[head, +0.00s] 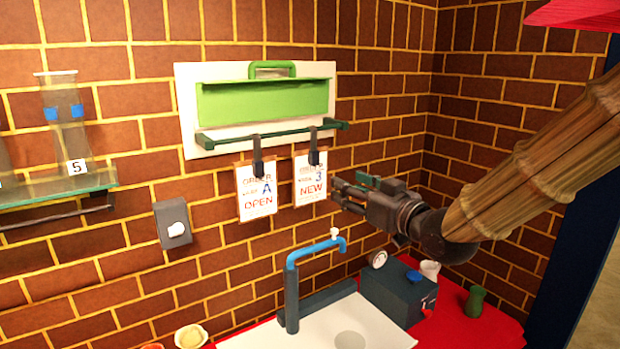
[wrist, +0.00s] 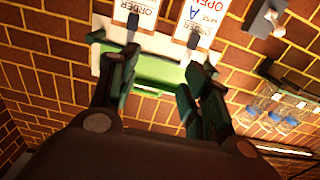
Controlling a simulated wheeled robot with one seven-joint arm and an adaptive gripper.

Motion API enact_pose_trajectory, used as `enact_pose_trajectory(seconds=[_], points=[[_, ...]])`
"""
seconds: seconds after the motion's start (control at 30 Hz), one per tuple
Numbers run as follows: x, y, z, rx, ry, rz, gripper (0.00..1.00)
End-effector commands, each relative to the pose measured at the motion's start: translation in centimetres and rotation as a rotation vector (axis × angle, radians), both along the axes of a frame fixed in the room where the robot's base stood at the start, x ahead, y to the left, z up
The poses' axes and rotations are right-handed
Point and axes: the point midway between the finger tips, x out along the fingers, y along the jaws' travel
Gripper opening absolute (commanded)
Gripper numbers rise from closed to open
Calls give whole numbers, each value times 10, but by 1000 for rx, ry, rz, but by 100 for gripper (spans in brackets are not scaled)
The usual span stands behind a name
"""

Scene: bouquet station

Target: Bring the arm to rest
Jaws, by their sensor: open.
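My gripper (head: 352,190) is at the end of my arm, which reaches in from the right in the head view. Its fingers point left, close to the right-hand order card (head: 311,180) marked "3 NEW". In the wrist view my gripper (wrist: 160,85) has its two fingers spread apart with nothing between them. The two order cards hang from dark clips on a green rail (head: 225,140); the left card (head: 257,192) reads "A OPEN". I cannot tell whether a fingertip touches the right card.
A blue tap (head: 316,250) rises over a white sink (head: 318,325) below my gripper. A dark box (head: 398,292) and a green vase (head: 475,302) stand on the red counter. A glass shelf (head: 60,188) with a tall vase (head: 65,125) is at left. A switch (head: 172,222) is on the wall.

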Motion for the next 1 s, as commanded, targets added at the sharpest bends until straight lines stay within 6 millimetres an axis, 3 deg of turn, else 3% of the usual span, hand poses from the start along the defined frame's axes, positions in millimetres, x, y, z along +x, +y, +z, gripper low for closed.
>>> enact_pose_trajectory(seconds=[0.07,0.27,0.57,0.77,1.0], points=[[0,1,0,0,0,1,48],[5,2,-34,-6,61,-11,48],[8,-6,-99,-19,176,-48,48],[2,-16,-173,-37,307,-89,48],[-25,-36,-294,-74,527,-161,48]])
